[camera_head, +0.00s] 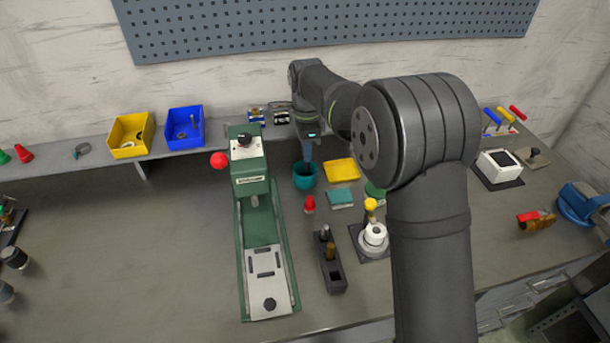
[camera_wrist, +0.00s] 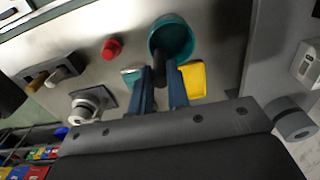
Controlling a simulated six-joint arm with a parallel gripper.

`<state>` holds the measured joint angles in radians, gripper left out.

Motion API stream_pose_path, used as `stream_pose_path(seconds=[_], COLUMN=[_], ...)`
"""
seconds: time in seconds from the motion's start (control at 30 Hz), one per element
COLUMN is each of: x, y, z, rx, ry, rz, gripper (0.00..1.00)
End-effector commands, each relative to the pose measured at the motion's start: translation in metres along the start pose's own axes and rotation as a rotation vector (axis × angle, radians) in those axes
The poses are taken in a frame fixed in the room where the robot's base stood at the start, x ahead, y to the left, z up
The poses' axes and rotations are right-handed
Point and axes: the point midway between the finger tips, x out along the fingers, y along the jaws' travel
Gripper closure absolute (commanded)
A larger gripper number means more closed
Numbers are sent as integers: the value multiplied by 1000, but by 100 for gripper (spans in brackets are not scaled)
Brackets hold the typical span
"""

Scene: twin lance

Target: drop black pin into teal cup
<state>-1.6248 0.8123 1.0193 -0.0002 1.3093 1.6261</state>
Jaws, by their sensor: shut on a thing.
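The teal cup (camera_head: 304,182) stands on the bench right of the green press. It also shows open-mouthed at the top of the wrist view (camera_wrist: 174,34). My gripper (camera_head: 307,157) points down just above the cup. In the wrist view its two blue fingers (camera_wrist: 161,80) are shut on the black pin (camera_wrist: 161,72). The far end of the pin overlaps the cup's near rim and opening in that view. I cannot tell whether the tip is inside the cup. The pin is not clearly visible in the head view.
The green press (camera_head: 250,185) with a red ball knob stands left of the cup. A yellow pad (camera_head: 342,169), a teal pad (camera_head: 340,198) and a red-capped item (camera_head: 309,204) lie near it. A black block (camera_head: 329,265) sits in front.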

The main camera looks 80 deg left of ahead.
Motion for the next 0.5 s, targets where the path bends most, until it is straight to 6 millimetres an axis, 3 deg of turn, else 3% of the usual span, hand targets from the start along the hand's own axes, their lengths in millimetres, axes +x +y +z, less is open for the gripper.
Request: stream_pose_path(seconds=[0.23,0.5], x=[28,39], y=[0,0], z=[0,-1], rx=[0,-1], ry=[0,0], rz=[2,1], gripper=[100,100])
